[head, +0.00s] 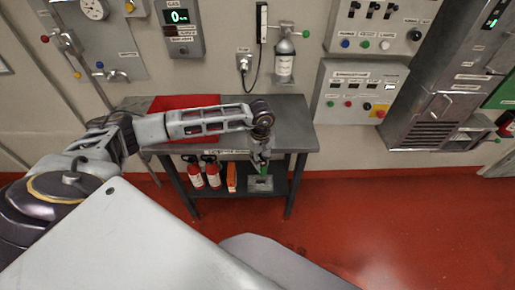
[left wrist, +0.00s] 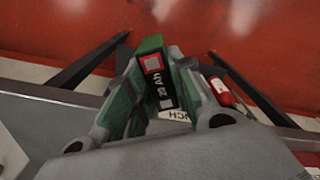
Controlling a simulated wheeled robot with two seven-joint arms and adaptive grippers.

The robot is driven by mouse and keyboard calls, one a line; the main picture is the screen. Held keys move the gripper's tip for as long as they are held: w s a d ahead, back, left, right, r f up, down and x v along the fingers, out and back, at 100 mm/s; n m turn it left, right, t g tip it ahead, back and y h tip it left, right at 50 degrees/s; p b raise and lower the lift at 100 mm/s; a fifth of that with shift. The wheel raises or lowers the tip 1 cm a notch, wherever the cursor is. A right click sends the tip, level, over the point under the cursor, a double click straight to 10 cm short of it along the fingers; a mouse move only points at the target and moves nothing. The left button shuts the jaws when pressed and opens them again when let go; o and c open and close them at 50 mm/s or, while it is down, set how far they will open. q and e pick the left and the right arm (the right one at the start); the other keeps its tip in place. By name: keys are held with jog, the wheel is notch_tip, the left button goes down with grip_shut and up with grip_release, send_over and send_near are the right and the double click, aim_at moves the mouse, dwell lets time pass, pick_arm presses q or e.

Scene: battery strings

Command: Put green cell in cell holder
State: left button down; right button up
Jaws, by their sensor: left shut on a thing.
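My left gripper (head: 262,161) is just in front of the table's front edge, pointing down. It is shut on the green cell (head: 264,171), which hangs from its fingers. In the left wrist view the green cell (left wrist: 152,62) sits between the two fingers, with a black label and a reddish square on its face. A grey block with a dark opening, which looks like the cell holder (head: 252,187), is on the lower shelf. In the head view the cell appears right over this block and partly covers it. Whether they touch, I cannot tell. My right gripper is not in view.
The metal table (head: 290,112) has a red mat (head: 170,103) at its left. On its lower shelf, red extinguishers (head: 195,176) and an orange item (head: 232,177) stand left of the grey block. Table legs flank the shelf. The red floor at right is clear.

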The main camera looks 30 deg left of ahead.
pick_arm(q)
jog(key=s+d+f+m, duration=0.2)
jog(key=d+f+m, duration=0.1)
jog(key=f+m, duration=0.3)
jog(key=s+d+f+m, duration=0.3)
jog(key=f+m, duration=0.3)
jog(key=f, duration=0.1)
jog(key=shift+s+d+f, duration=0.15)
jog(key=shift+f, duration=0.1)
